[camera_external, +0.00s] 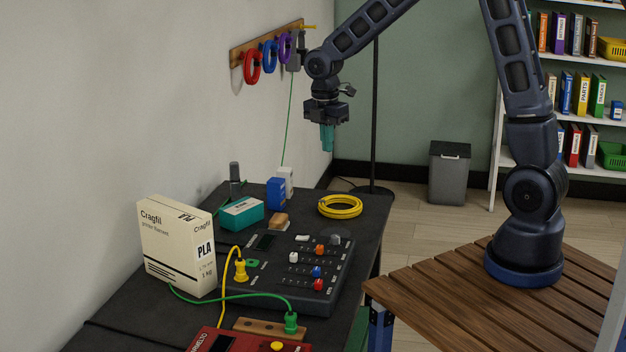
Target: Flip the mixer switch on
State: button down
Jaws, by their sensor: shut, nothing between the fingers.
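The mixer (268,284) is a dark, flat console on the black bench, with rows of sliders and white, orange, blue, red and grey caps. A small green part (252,263) and a dark display sit at its left side. I cannot tell which of its small parts is the switch, or its position. My gripper (327,140) points down with its teal fingers shut and empty. It hangs in the air, well above the mixer and toward the back of the bench, touching nothing.
A filament box (181,248) stands left of the mixer. Yellow (240,269) and green (291,322) plugs with cables are at its left and front. A red device (245,343) lies in front. Behind are a teal box (241,213), a blue box (276,194) and a yellow cable coil (340,206).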

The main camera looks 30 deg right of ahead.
aim_at(307, 237)
jog(key=w+a+f+n+g, duration=0.1)
jog(key=a+f+n, duration=0.4)
jog(key=a+f, duration=0.35)
jog(key=f, duration=0.4)
jog(key=d+f, duration=0.1)
jog(key=f, duration=0.4)
jog(key=s+d+f, duration=0.1)
jog(key=f, duration=0.4)
jog(key=shift+f, duration=0.15)
